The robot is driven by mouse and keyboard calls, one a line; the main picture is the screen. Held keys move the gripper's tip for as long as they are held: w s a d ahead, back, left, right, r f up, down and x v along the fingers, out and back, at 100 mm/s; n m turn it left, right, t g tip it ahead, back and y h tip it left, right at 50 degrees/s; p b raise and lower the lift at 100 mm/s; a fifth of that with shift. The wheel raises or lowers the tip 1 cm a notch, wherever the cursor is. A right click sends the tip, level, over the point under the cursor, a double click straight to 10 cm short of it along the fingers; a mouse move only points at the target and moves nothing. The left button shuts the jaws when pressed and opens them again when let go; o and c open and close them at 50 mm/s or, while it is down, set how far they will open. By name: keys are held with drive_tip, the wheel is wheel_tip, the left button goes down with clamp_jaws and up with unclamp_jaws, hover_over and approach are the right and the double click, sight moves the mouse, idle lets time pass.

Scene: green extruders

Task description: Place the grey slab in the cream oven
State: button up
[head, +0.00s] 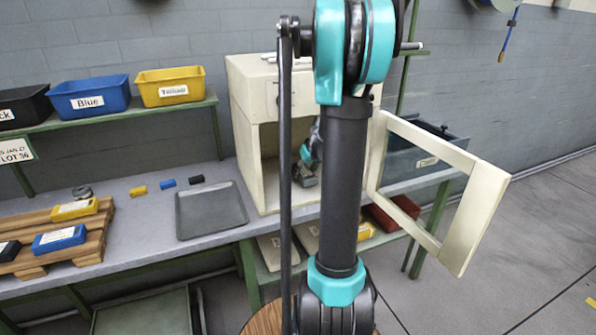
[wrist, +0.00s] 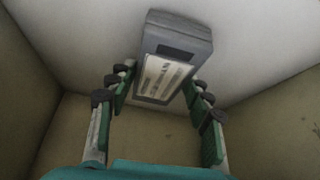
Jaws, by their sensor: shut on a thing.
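The cream oven (head: 253,85) stands on the bench with its framed door (head: 468,215) swung open to the right. My gripper (head: 308,178) is inside the oven cavity, partly hidden behind my arm. In the wrist view my gripper (wrist: 160,98) has its fingers on either side of the grey slab (wrist: 178,40), shut on it. The slab carries a pale printed label and a dark recess. Cream oven walls surround it. Whether the slab touches the oven floor I cannot tell.
A grey tray (head: 211,210) lies on the bench left of the oven. Small yellow, blue and black pieces (head: 168,183) lie behind it. A wooden pallet (head: 90,240) holds labelled blocks. Blue (head: 88,97) and yellow (head: 170,86) bins stand on the shelf. The open door juts out at right.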

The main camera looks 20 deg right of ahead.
drive_tip(key=shift+s+f, duration=0.2)
drive_tip(key=shift+f, duration=0.5)
drive_tip(key=o, duration=1.4)
drive_tip(key=shift+f, duration=0.1)
